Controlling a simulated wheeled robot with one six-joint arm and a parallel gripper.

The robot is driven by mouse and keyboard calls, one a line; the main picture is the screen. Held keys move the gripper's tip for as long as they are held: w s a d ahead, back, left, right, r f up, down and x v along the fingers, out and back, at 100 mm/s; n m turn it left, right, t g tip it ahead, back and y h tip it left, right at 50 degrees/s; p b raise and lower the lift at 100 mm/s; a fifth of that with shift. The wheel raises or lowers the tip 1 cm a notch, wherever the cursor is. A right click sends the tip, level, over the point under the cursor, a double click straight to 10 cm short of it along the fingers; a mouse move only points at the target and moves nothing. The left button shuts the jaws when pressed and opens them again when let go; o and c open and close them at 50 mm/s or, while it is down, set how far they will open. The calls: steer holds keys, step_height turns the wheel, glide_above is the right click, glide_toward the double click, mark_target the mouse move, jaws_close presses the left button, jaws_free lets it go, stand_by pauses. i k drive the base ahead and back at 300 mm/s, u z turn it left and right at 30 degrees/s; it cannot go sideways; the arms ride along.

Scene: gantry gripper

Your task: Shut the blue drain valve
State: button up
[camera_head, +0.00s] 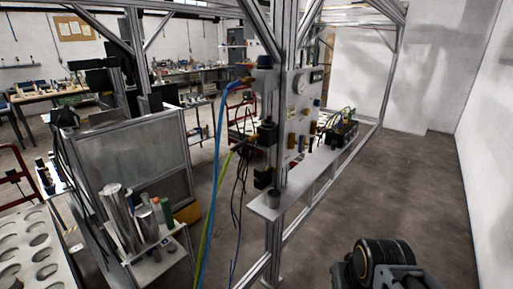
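A panel (296,125) with a round gauge (301,84) and several yellow and orange fittings is mounted just right of the post. My arm shows at the bottom right as a dark joint with an orange ring, well apart from the panel. My gripper's fingers are not in view.
The aluminium gantry frame (275,240) stands between the panel and the floor. Blue, green and black lines hang left of its post. A cart (163,258) with metal cylinders and a perforated tray (40,256) stand at left. The floor (400,180) at right is clear to the white wall.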

mark_target(300, 137)
steer(key=u, duration=0.25)
steer(key=i, duration=0.9)
steer(key=u, duration=0.65)
